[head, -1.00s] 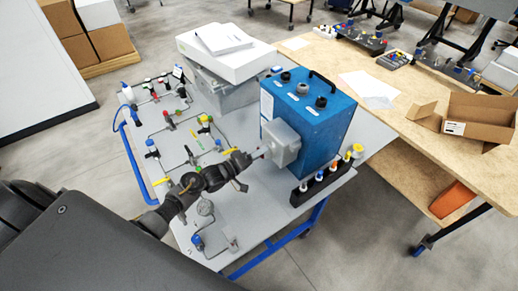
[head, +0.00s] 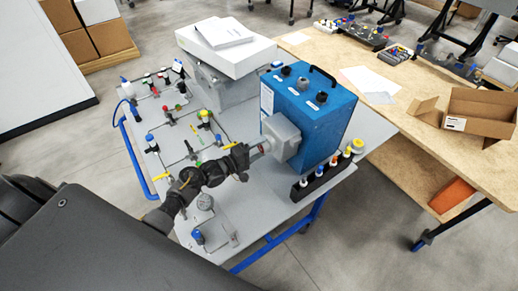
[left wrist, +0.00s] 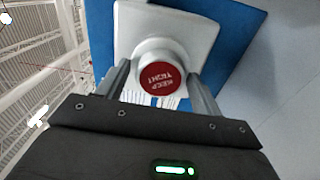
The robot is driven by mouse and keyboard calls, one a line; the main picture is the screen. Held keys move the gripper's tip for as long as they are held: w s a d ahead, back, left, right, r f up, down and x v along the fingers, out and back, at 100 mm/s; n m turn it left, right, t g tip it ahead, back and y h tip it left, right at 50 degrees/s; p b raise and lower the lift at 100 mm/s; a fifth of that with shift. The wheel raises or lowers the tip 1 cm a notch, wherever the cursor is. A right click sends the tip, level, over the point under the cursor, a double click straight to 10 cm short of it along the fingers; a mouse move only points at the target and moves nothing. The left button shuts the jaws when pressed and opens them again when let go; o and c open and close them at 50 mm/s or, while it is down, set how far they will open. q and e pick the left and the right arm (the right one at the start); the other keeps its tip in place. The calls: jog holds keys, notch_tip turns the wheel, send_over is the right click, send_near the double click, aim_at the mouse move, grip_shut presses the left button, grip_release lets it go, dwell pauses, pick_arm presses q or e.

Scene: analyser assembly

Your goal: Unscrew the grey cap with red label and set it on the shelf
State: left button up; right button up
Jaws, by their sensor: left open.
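The cap, with a round red label and a pale grey body, (left wrist: 159,77) faces the left wrist camera, on a pale grey housing (left wrist: 163,30). That grey housing (head: 282,137) sits on the side of the blue analyser (head: 318,124). My left gripper (left wrist: 158,72) is open, with one finger on each side of the cap; I cannot tell whether either touches it. In the head view my left gripper (head: 255,152) is close to the housing and mostly hides the cap. My right gripper is not in view.
A black rack (head: 322,181) with several coloured-topped items stands at the table's front right edge. Tubing and valves cover the grey table's left part. A wooden bench (head: 430,128) with a cardboard box (head: 478,112) is at right.

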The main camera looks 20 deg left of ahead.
pick_arm(q)
jog(key=m+b, duration=0.1)
jog(key=m, duration=0.4)
jog(key=shift+f+m+b, duration=0.15)
jog(key=shift+m+b, duration=0.2)
jog(key=shift+m, duration=0.05)
jog(key=m+b, duration=0.2)
jog(key=m, duration=0.4)
jog(key=shift+f, duration=0.1)
jog(key=m+b, duration=0.1)
jog(key=m, duration=0.3)
jog(key=m+b, duration=0.1)
jog(key=m, duration=0.3)
jog(key=shift+b, duration=0.4)
jog(key=m, duration=0.3)
jog(key=shift+b, duration=0.4)
jog(key=shift+r+m, duration=0.2)
jog(key=shift+m, duration=0.2)
